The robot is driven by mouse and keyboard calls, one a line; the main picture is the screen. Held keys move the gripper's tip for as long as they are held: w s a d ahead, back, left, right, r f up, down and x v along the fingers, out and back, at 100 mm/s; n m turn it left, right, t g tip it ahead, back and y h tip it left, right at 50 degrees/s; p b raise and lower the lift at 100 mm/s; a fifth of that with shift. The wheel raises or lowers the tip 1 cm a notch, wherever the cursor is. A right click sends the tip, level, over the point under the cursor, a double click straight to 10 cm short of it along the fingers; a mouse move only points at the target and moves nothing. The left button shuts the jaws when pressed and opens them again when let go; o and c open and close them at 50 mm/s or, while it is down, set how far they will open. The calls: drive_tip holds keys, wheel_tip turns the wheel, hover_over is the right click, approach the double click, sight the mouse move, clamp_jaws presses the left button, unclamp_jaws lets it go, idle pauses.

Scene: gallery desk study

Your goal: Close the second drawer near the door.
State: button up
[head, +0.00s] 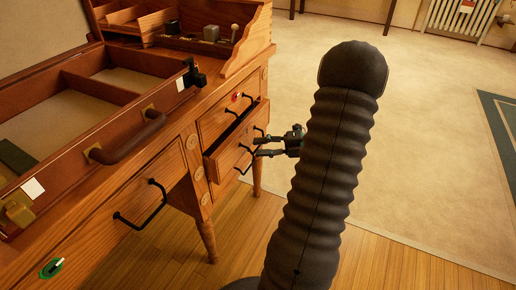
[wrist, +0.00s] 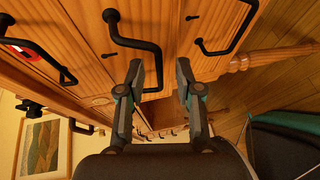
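The second drawer (head: 228,157) is wooden, in the desk's right-hand stack, and stands partly pulled out. A dark gap shows above its front in the head view. Its black handle also shows in the wrist view (wrist: 134,43). My gripper (head: 258,147) is at the drawer front, by the handle, coming from the right. In the wrist view my gripper's fingers (wrist: 157,75) are spread, with the lower end of a black handle between them. I cannot tell whether they touch it. The drawer's inside is mostly hidden.
The top drawer (head: 216,121), with a red marker, sits above and looks shut. A wide drawer (head: 125,235) with a green marker is at left. An open case (head: 60,115) lies on the desk. A desk leg (head: 207,240) stands below. The floor (head: 430,130) at right is clear.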

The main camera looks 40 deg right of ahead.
drive_tip(key=shift+x, duration=0.75)
clamp_jaws()
